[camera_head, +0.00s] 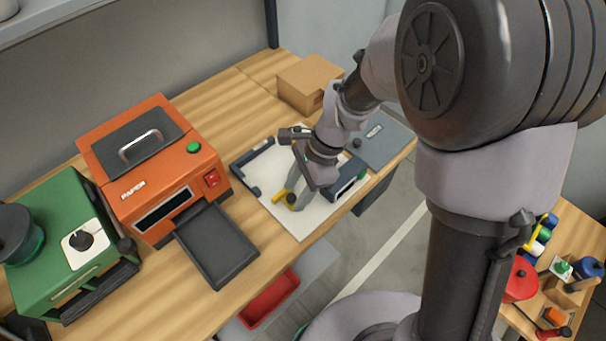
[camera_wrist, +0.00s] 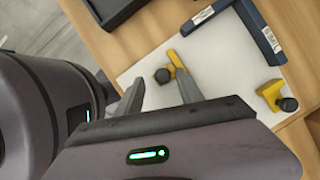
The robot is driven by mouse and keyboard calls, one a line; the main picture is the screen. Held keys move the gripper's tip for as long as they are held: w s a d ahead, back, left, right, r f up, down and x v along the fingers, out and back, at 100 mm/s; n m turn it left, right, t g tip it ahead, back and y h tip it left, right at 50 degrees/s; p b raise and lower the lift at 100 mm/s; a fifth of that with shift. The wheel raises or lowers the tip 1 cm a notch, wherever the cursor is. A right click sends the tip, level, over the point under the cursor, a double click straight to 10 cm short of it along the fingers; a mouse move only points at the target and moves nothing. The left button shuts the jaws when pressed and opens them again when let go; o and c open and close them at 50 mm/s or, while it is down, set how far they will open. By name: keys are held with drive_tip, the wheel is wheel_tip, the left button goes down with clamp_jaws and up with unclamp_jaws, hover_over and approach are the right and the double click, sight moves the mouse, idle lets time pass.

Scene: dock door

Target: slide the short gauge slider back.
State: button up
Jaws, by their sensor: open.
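A yellow slider with a round black knob (camera_head: 281,196) stands on the white board (camera_head: 262,178), beside my gripper. In the wrist view a yellow slider (camera_wrist: 175,60) shows just beyond my fingertips, roughly in line with the gap between them. A second yellow slider with a black knob (camera_wrist: 270,90) lies farther right on the board. I cannot tell from any marking which is the short gauge slider. My gripper (camera_wrist: 158,92) is open, with nothing between its fingers. In the head view my gripper (camera_head: 297,192) is low over the board and hides part of it.
A dark blue corner fence (camera_wrist: 235,22) borders the board. An orange machine (camera_head: 150,165) with a black tray (camera_head: 215,245) stands left on the wooden bench, beside a green machine (camera_head: 60,240). A cardboard box (camera_head: 305,82) stands behind.

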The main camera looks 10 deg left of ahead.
drive_tip(key=p+v, duration=0.6)
drive_tip(key=v, duration=1)
drive_tip(key=shift+r, duration=0.3)
drive_tip(key=shift+w+d, duration=0.1)
drive_tip(key=s+d+r+n+t+h+b, duration=0.1)
drive_tip(key=s+d+r+n+t+b, duration=0.1)
drive_tip(key=s+d+n+t+b, duration=0.1)
drive_tip(key=s+d+r+n+t+h+b, duration=0.1)
drive_tip(key=s+d+r+n+t+b, duration=0.1)
drive_tip(key=s, duration=0.8)
drive_tip(key=d+n+t+b, duration=0.1)
drive_tip(key=d+n+t, duration=0.1)
drive_tip(key=d+n, duration=0.1)
drive_tip(key=shift+d+r+t, duration=0.25)
drive_tip(key=shift+d+t, duration=0.15)
drive_tip(key=shift+d, duration=0.5)
drive_tip(key=shift+s, duration=0.1)
